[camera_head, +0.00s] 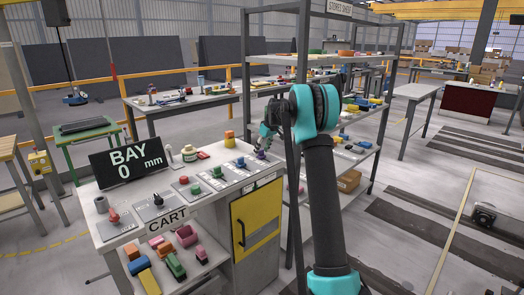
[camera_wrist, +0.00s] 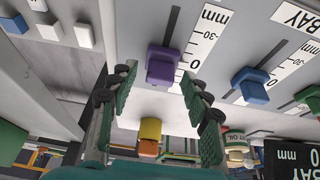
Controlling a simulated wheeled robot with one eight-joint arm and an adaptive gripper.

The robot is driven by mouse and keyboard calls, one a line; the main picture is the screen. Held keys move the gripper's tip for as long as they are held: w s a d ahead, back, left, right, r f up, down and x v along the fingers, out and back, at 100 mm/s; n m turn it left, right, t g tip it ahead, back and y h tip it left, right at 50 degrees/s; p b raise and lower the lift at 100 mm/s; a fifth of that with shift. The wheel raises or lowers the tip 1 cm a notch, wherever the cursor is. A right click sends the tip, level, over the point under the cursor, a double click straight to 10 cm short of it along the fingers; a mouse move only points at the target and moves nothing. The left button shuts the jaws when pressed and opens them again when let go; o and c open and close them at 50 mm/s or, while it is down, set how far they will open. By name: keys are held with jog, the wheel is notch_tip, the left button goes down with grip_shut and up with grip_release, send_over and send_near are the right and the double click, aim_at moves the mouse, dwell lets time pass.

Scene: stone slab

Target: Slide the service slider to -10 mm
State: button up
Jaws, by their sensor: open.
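A purple slider knob (camera_wrist: 162,65) sits in a dark slot in the wrist view, near the 0 mark of a white scale (camera_wrist: 206,40) that also shows -30 and mm. My gripper (camera_wrist: 158,78) is open, its green-padded fingertips on either side of the purple knob with gaps visible. In the head view my gripper (camera_head: 266,140) is at the far right end of the grey panel, above the purple knob (camera_head: 261,155). A black display (camera_head: 125,163) reads BAY 0 mm. No label reading service can be read.
A blue slider knob (camera_wrist: 252,84) is beside the purple one, with a green knob (camera_wrist: 309,97) beyond it. A metal shelf (camera_head: 247,75) rises close behind my arm.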

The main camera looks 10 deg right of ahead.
grip_shut()
dwell(0.4)
jog(key=shift+s+d, duration=0.45)
jog(key=shift+s, duration=0.2)
grip_release()
